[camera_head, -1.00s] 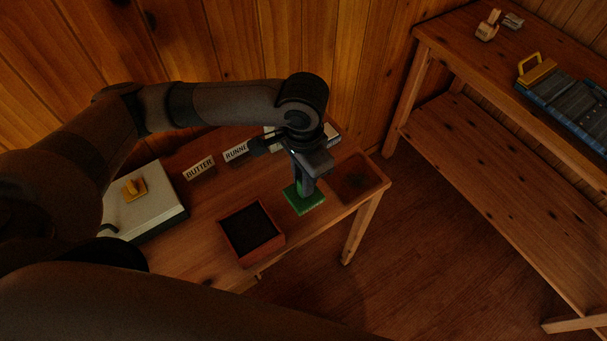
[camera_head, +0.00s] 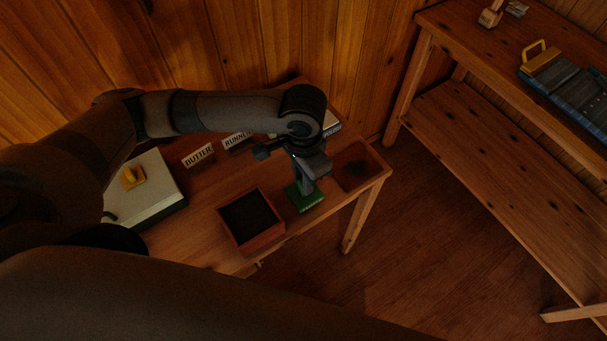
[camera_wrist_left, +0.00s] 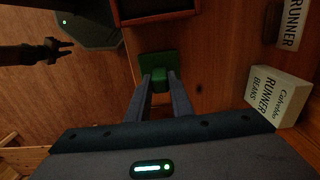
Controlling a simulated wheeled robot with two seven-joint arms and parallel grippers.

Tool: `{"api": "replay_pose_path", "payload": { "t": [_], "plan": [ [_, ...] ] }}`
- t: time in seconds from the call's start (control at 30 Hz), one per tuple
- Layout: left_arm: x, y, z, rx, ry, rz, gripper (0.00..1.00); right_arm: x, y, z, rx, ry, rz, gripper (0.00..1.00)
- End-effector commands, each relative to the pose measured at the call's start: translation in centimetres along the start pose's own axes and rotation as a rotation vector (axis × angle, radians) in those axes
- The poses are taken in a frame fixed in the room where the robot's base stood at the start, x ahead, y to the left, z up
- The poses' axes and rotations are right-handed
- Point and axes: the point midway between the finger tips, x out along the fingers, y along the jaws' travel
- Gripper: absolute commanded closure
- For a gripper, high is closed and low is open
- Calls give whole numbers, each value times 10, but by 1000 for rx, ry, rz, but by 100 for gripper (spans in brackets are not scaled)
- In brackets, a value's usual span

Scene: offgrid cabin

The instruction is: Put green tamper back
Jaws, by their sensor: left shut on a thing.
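The green tamper (camera_head: 306,200) has a square green base and an upright handle. My left gripper (camera_head: 307,180) is shut on its handle, with the base pointing down, near the table's front edge between the soil-filled red-brown box and the shallow tray. I cannot tell whether the base touches the table. In the left wrist view the tamper (camera_wrist_left: 158,65) shows between the two fingers. My right gripper (camera_wrist_left: 65,50) shows at the left of the left wrist view, open and empty, away from the table.
The red-brown box (camera_head: 276,231) stands left of the tamper, the shallow tray (camera_head: 375,158) right of it. BUTTER (camera_head: 197,155) and RUNNER (camera_head: 236,140) labels stand behind. A yellow-handled piece (camera_head: 133,177) sits on a pale box (camera_head: 160,205). A shelf (camera_head: 470,130) stands at right.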

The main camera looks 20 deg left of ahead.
Motion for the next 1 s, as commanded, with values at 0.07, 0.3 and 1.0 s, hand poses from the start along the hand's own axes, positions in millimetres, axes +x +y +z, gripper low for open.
{"api": "replay_pose_path", "payload": {
  "t": [0.07, 0.3, 1.0],
  "plan": [
    [6, 0, 0, 0, -1, 1, 100, 1, 0, 0, 0, 0, 0, 69],
    [16, 0, 0, 1, -1, 0, 100, 3, 2, 1, -1, -1, 2, 69],
    [20, 0, 0, 1, 0, 0, 100, 3, 4, 1, -2, -1, 4, 69]
  ]
}}
